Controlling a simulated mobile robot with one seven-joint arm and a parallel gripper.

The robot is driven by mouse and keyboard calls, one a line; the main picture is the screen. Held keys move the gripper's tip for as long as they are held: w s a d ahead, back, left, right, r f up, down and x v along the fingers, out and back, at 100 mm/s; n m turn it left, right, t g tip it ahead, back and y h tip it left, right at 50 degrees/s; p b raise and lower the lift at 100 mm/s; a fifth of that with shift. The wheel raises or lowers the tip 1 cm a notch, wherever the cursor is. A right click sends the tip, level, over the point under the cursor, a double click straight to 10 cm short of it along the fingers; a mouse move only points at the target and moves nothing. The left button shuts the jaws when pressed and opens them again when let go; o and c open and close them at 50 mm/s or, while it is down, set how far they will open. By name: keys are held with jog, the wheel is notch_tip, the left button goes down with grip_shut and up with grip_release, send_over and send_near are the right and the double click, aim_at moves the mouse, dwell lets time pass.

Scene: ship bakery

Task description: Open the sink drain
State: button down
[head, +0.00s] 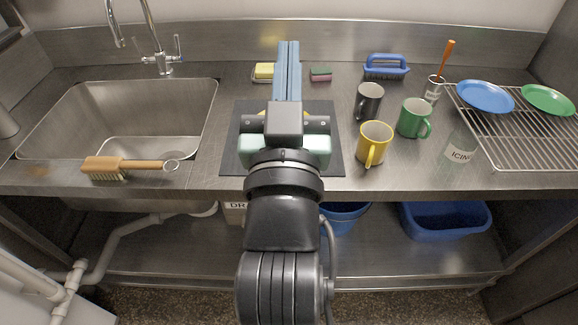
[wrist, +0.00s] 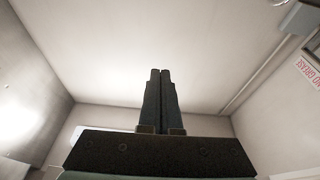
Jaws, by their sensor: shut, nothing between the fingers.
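The steel sink (head: 75,112) is at the left of the counter in the head view. A pale rounded patch, perhaps water or a reflection, shows low in its basin. I cannot make out the drain or a plug; the front of the basin floor is hidden by the front rim. A chrome tap (head: 163,62) stands behind the sink. My gripper (head: 288,43) is shut and empty, right of the sink, over the middle of the counter. In the wrist view its two fingers (wrist: 160,72) lie together, with ceiling and walls beyond.
A wooden-handled brush (head: 125,166) lies on the sink's front edge, with a metal ring by its handle end. Black, green and yellow mugs (head: 373,145) stand right of my arm. Further right is a wire rack (head: 520,140) with plates. Blue bins (head: 445,220) sit below.

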jog(key=s+f+g+b, duration=0.1)
jog(key=s+f+g, duration=0.2)
jog(key=f, duration=1.5)
jog(key=s+f+g+b, duration=0.2)
jog(key=s+f+g, duration=0.2)
jog(key=f, duration=1.5)
jog(key=shift+s+a+n, duration=0.3)
jog(key=shift+s+n, duration=0.1)
jog(key=shift+s, duration=0.15)
jog(key=w+f+b, duration=0.1)
jog(key=w+f, duration=0.6)
jog(key=w, duration=0.4)
jog(key=shift+d, duration=0.3)
jog(key=shift+w+f, duration=0.1)
jog(key=shift+f, duration=0.05)
